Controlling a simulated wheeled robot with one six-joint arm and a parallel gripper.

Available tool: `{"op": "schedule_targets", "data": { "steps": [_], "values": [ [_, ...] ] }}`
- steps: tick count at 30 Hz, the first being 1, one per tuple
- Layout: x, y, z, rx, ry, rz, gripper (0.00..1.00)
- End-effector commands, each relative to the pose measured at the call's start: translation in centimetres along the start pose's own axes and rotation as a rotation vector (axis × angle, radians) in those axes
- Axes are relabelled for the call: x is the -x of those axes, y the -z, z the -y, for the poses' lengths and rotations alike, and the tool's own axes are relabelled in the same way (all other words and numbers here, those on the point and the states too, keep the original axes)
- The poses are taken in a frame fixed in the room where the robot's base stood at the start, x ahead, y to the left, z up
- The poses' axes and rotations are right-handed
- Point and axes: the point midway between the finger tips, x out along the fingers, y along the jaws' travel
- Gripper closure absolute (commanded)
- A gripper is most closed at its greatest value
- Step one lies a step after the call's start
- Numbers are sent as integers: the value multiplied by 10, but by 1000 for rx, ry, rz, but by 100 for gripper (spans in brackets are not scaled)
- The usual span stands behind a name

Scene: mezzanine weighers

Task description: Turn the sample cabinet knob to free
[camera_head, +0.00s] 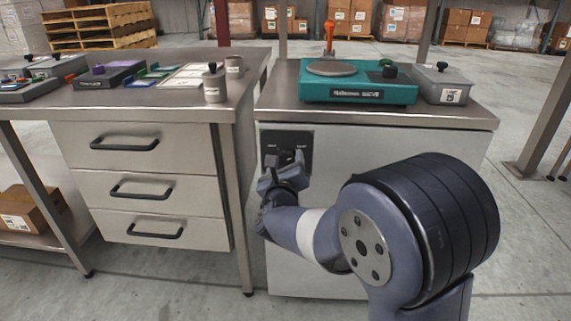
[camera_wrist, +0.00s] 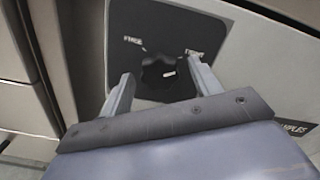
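The sample cabinet (camera_head: 350,150) is a pale grey box with a dark square plate (camera_head: 303,137) at its upper left. In the wrist view, a black lobed knob (camera_wrist: 155,73) sits on that plate, with a small pale mark on its right side. A label reading FREE (camera_wrist: 132,40) is at upper left of the knob; a second label (camera_wrist: 192,54) at upper right is partly covered and hard to read. My gripper (camera_wrist: 160,68) is open, one finger each side of the knob, with visible gaps. In the head view my gripper (camera_head: 283,172) is before the plate, largely hiding the knob.
A teal scale (camera_head: 358,92) and a grey lidded box (camera_head: 442,84) stand on the cabinet top. A workbench with drawers (camera_head: 130,147) stands close on the left, its leg near my gripper. Open floor (camera_head: 530,240) lies on the right.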

Motion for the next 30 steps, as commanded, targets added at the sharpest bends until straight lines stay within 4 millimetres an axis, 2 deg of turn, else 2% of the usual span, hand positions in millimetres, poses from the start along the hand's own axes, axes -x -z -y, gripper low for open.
{"op": "schedule_targets", "data": {
  "steps": [2,16,23,30],
  "values": [
    [0,0,0,0,0,0,46],
    [0,0,0,0,0,0,84],
    [0,0,0,16,0,0,85],
    [0,0,0,119,1,1,85]
  ]
}}
